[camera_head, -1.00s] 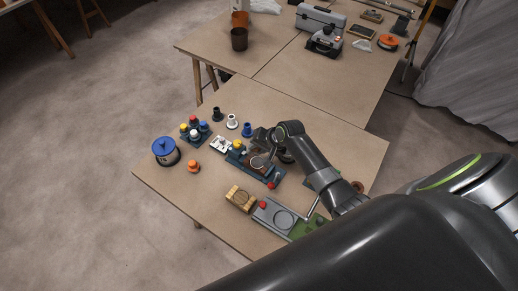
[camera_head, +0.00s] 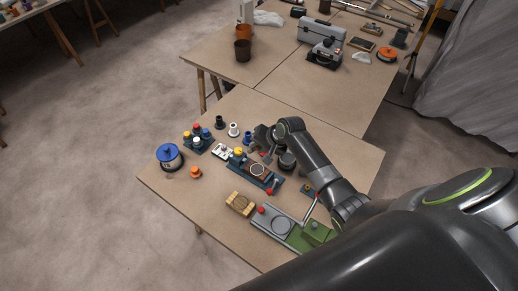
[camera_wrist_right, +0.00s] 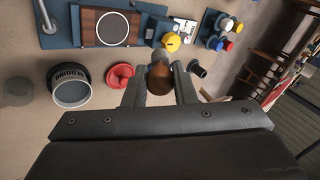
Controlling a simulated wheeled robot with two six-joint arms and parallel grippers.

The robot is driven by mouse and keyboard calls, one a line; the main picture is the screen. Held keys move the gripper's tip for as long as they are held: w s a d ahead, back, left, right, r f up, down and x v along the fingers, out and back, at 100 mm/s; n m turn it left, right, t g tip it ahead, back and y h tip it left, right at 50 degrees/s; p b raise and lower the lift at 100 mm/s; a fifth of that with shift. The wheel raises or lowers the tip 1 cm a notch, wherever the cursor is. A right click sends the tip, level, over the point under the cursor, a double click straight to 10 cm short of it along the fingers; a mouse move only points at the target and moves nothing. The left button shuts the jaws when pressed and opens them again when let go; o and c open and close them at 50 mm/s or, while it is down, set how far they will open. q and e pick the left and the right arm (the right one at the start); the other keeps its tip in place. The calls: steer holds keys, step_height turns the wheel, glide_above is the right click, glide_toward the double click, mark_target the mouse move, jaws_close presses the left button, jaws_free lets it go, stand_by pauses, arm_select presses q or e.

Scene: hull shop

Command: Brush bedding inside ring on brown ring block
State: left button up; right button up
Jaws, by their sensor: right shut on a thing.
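The brown ring block (camera_head: 257,171) sits in a blue fixture (camera_head: 274,181) at mid table; a pale ring lies on its top. It also shows at the top of the right wrist view (camera_wrist_right: 106,28). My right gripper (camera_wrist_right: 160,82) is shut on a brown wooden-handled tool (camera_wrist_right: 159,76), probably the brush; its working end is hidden. In the head view the right gripper (camera_head: 267,139) is just behind the block, apart from it. A dark cup labelled BEDDING (camera_wrist_right: 71,88) stands beside the gripper, with a red lid (camera_wrist_right: 121,75) between them. My left gripper is not in view.
A light wooden ring block (camera_head: 240,203) and a grey-green fixture (camera_head: 278,223) stand at the front. A blue-lidded pot (camera_head: 169,157), an orange piece (camera_head: 195,172) and several coloured pegs (camera_head: 197,139) stand left.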

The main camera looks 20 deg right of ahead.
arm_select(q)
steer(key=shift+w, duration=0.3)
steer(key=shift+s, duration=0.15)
arm_select(e)
steer(key=shift+s, duration=0.15)
steer(key=shift+s+a+f, duration=0.15)
steer(key=shift+a+f, duration=0.25)
steer(key=shift+f, duration=0.05)
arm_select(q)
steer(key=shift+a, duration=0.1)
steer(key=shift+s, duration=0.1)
arm_select(e)
steer(key=shift+r, duration=0.1)
